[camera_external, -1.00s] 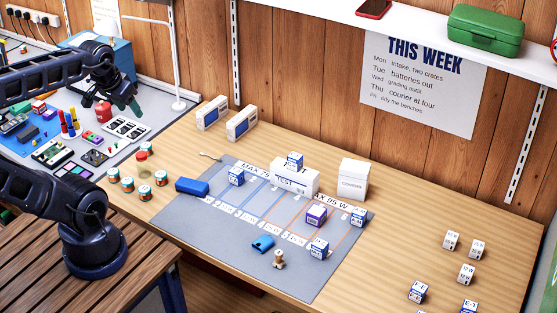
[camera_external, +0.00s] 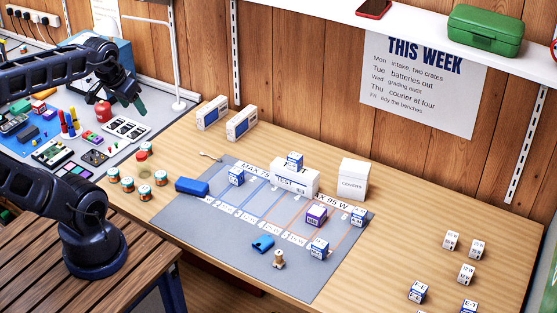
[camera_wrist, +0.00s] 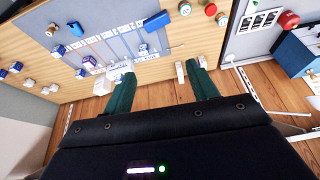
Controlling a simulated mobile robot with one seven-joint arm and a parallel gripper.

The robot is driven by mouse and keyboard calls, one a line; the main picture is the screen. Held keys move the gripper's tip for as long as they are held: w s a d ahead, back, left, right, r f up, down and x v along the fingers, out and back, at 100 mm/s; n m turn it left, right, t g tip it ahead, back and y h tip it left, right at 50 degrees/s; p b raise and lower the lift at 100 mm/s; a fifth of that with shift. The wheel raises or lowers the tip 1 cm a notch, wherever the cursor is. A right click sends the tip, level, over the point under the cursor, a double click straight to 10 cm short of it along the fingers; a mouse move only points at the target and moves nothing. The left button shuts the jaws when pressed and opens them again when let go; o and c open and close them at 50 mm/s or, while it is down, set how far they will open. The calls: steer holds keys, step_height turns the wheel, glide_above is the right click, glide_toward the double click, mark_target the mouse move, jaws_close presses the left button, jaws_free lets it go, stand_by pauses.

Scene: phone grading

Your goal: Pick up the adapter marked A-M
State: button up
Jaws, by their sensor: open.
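Several small blue-and-white adapter cubes stand on the bench. One is on the mat's left part (camera_external: 236,176), one on top of the white TEST box (camera_external: 295,161), one at the mat's right edge (camera_external: 358,217) and one at its front right (camera_external: 319,249). A purple-and-white cube (camera_external: 316,214) is also on the mat. I cannot read A-M on any of them. My gripper (camera_external: 131,98) is open and empty at the upper left, away from the cubes. Its green fingers show apart in the wrist view (camera_wrist: 163,89).
The grey mat (camera_external: 205,222) also holds blue items and a small brown figure. Jars (camera_external: 145,193) stand to its left. A COVERS box (camera_external: 353,180) stands behind it. White cubes (camera_external: 466,274) are at right. A shelf (camera_external: 340,12) overhangs the back.

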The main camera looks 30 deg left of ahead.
steer(key=w+d+f+m+g, duration=0.1)
steer(key=w+d+f+m, duration=0.2)
steer(key=w+d, duration=0.5)
steer(key=w+d+f+m+h, duration=0.15)
steer(key=w+d+m, duration=0.25)
steer(key=w+d, duration=0.45)
steer(key=w+d+f+m+g, duration=0.1)
steer(key=w+d+f+m, duration=0.3)
steer(key=w, duration=0.6)
steer(key=m+g+h, duration=0.3)
steer(key=m, duration=0.3)
glide_toward(358, 211)
step_height(358, 211, down, 2)
steer(key=shift+t, duration=0.3)
steer(key=x, duration=0.4)
steer(key=shift+s+d, duration=0.2)
steer(key=shift+s, duration=0.2)
steer(key=shift+x, duration=2.75)
steer(key=shift+w+d+r, duration=0.1)
steer(key=shift+w+d, duration=0.05)
steer(key=shift+w, duration=0.05)
steer(key=c, duration=1.1)
steer(key=shift+o, duration=0.2)
steer(key=shift+r, duration=0.1)
